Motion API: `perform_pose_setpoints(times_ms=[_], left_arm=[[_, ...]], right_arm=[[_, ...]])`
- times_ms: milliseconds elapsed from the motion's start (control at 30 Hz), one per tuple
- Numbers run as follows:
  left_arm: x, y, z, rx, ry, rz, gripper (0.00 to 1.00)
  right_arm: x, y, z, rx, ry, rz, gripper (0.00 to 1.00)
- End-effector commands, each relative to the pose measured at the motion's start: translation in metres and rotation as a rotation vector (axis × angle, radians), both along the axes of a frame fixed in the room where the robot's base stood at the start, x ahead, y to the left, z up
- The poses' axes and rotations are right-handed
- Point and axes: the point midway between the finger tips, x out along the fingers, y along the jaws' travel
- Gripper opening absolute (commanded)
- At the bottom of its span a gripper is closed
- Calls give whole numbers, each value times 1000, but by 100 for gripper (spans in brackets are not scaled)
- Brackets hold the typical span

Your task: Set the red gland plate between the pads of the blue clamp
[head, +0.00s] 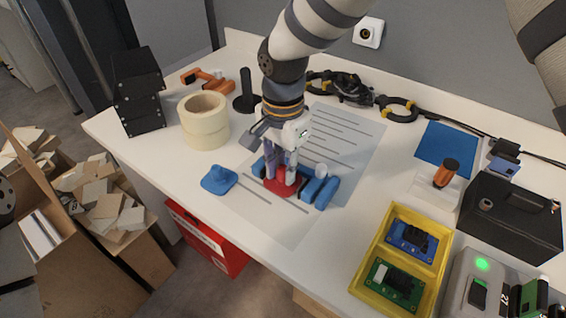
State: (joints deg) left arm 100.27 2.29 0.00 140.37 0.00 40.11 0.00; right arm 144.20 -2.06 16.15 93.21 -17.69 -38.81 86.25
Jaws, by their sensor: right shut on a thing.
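The red gland plate (271,187) is a flat red piece low over the paper sheet, between the blue parts of the clamp. The blue clamp (322,192) lies on the sheet, with thick blue rounded parts right of the plate and a smaller blue part at its left. My right gripper (281,176) points down and is shut on the red gland plate, its fingers hiding the plate's middle and part of the clamp. I cannot tell whether the plate touches the pads or the sheet. My left gripper is not in view.
A blue knob-like piece (219,179) lies left of the clamp. A yellow tray (372,279) with circuit boards and a black box (512,222) stand right. Cables run along the back.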

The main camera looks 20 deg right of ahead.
Motion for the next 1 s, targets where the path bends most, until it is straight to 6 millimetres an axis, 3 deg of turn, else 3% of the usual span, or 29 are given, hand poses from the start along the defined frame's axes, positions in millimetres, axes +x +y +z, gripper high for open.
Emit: perform_pose_setpoints(times_ms=[533,567,667,1000], left_arm=[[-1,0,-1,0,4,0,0],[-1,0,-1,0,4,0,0],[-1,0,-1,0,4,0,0],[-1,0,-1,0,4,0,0]], right_arm=[[0,0,-8,0,1,0,0],[0,0,-8,0,1,0,23],[0,0,-8,0,1,0,44],[0,0,-8,0,1,0,44]])
